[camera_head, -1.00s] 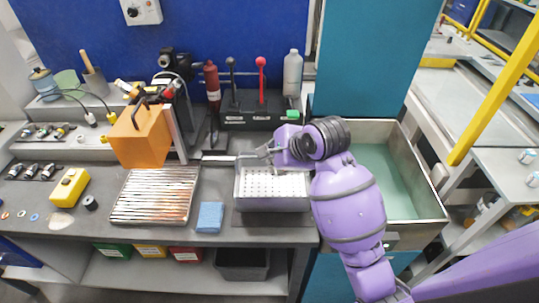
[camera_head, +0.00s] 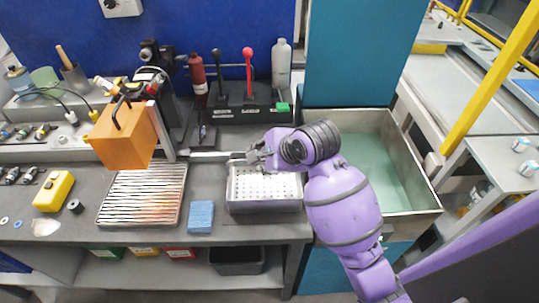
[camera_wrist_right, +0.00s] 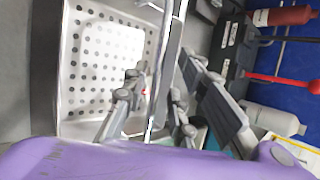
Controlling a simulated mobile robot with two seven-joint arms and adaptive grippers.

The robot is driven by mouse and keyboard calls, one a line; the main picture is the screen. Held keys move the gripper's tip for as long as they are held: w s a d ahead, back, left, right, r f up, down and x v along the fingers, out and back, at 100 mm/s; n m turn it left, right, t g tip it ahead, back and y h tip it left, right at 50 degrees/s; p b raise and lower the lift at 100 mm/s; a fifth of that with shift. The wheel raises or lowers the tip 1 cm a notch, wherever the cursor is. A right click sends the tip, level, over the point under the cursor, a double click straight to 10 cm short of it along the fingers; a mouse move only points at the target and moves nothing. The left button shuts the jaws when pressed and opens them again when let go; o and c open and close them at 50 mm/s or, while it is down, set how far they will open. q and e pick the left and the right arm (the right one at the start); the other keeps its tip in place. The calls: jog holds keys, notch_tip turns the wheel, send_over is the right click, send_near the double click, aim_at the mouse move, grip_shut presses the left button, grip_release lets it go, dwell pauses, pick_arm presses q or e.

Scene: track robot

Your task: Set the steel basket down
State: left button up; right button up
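The steel basket (camera_head: 264,208) is a shallow metal box with a perforated bottom. It appears upright and level at the bench front, on or just over a dark patch. In the right wrist view the basket (camera_wrist_right: 85,95) fills the left side, and a thin metal bar, seemingly its handle, runs between my fingers. My right gripper (camera_head: 256,154) is at the basket's back edge; its fingers (camera_wrist_right: 155,95) lie on either side of the bar. I cannot tell whether they press on it. My left gripper is not in view.
A blue sponge (camera_head: 201,217) and a ribbed metal tray (camera_head: 143,195) lie left of the basket. A black rack (camera_head: 238,115) with bottles is at the back. A steel sink (camera_head: 424,190) is right. Bare bench shows around the sponge.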

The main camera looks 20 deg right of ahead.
jog(key=v, duration=1.1)
jog(key=shift+r, duration=0.25)
jog(key=shift+s+f, duration=0.1)
jog(key=shift+s, duration=0.05)
jog(key=s+d+f+n+g+h, duration=0.2)
jog(key=s+d+f+n+g, duration=0.1)
jog(key=s+f+n, duration=0.9)
jog(key=s+d+f+n+g+h, duration=0.25)
jog(key=s+f+n, duration=0.55)
jog(key=s+f, duration=0.45)
jog(key=w+a+f+t+y, duration=0.1)
jog(key=w+a+f+t, duration=0.1)
jog(key=f, duration=0.3)
jog(key=w+a+f+t+y, duration=0.1)
jog(key=w+a+f+t, duration=0.1)
jog(key=w+f+t, duration=0.2)
jog(key=shift+f, duration=0.7)
